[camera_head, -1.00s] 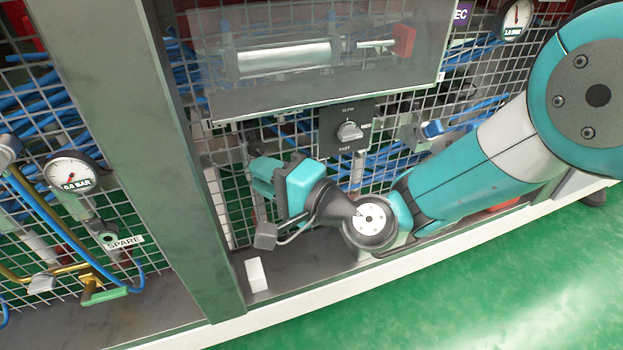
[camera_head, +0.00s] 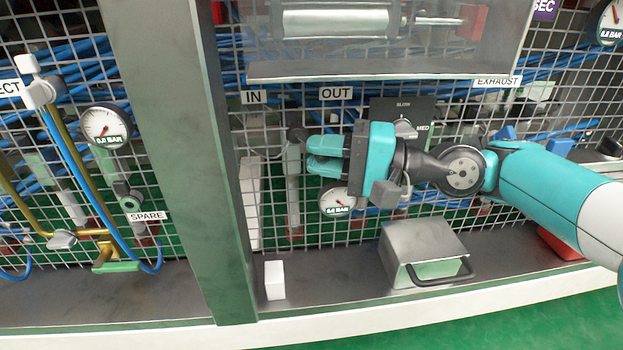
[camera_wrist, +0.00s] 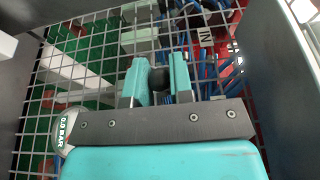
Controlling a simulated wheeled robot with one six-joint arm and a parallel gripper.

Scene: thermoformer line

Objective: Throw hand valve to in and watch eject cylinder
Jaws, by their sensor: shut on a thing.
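The hand valve (camera_head: 293,172) is a grey upright body on the mesh, below the IN label (camera_head: 254,97) and OUT label (camera_head: 335,93). My gripper (camera_head: 314,157) reaches it from the right. In the wrist view my gripper (camera_wrist: 161,80) is shut on the valve's dark round knob (camera_wrist: 160,76); the fingers hide part of it. The lever's exact angle is hard to tell. The IN label also shows in the wrist view (camera_wrist: 206,37). The eject cylinder (camera_head: 335,22) lies behind a clear guard, its rod extending right toward a red block (camera_head: 473,20).
A SLOW/FAST dial (camera_head: 404,128) is partly behind my wrist. A gauge (camera_head: 338,199) hangs below my fingers. A metal box with a handle (camera_head: 420,240) and a white block (camera_head: 274,281) stand on the ledge. A grey post (camera_head: 178,150) rises at left.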

